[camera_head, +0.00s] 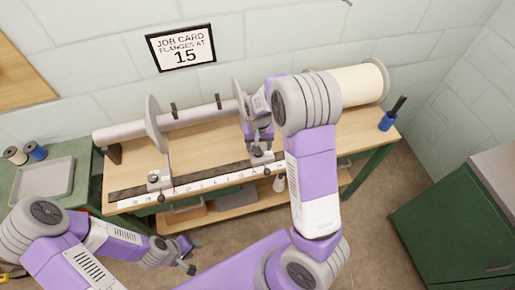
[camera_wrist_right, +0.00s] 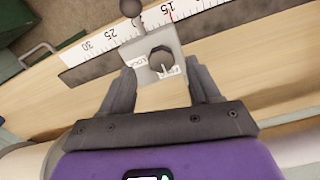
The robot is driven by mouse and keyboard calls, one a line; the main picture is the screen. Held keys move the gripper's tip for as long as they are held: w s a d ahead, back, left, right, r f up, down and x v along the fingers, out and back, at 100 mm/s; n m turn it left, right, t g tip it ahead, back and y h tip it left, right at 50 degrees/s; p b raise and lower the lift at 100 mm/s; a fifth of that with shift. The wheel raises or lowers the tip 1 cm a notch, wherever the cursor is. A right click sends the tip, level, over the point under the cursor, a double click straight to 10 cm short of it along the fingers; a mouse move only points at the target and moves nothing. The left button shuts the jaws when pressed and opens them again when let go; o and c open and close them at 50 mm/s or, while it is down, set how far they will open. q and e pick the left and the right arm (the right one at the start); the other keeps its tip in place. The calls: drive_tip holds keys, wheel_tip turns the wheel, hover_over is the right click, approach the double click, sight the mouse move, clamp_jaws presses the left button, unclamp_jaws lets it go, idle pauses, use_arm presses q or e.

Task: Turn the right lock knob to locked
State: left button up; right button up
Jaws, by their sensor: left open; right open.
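The right lock knob (camera_wrist_right: 161,60) is a dark round knob on a pale metal block (camera_wrist_right: 148,74), in the right wrist view. A light pointer mark shows on its lower side; small labels sit around it, too small to read surely. My right gripper (camera_wrist_right: 163,90) is open, its fingers on either side below the block, with the knob ahead between them and not gripped. In the head view the right block (camera_head: 262,158) lies just under my right gripper (camera_head: 259,143), which partly hides it. My left gripper (camera_head: 194,257) is open and empty, low in front of the bench.
A ruler (camera_head: 200,183) runs along the front of the wooden bench (camera_head: 130,172). The left lock block (camera_head: 159,179) stands on it. A roller with discs (camera_head: 154,123) lies behind, a cream roll (camera_head: 358,85) at right. A blue cup (camera_head: 387,122) stands at the right end. A job card (camera_head: 181,48) reads 15.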

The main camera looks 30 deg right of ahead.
wheel_tip(320, 180, down, 3)
drive_tip(key=shift+w+f, duration=0.1)
drive_tip(key=shift+f, duration=0.05)
drive_tip(key=shift+c, duration=0.4)
drive_tip(key=c, duration=1)
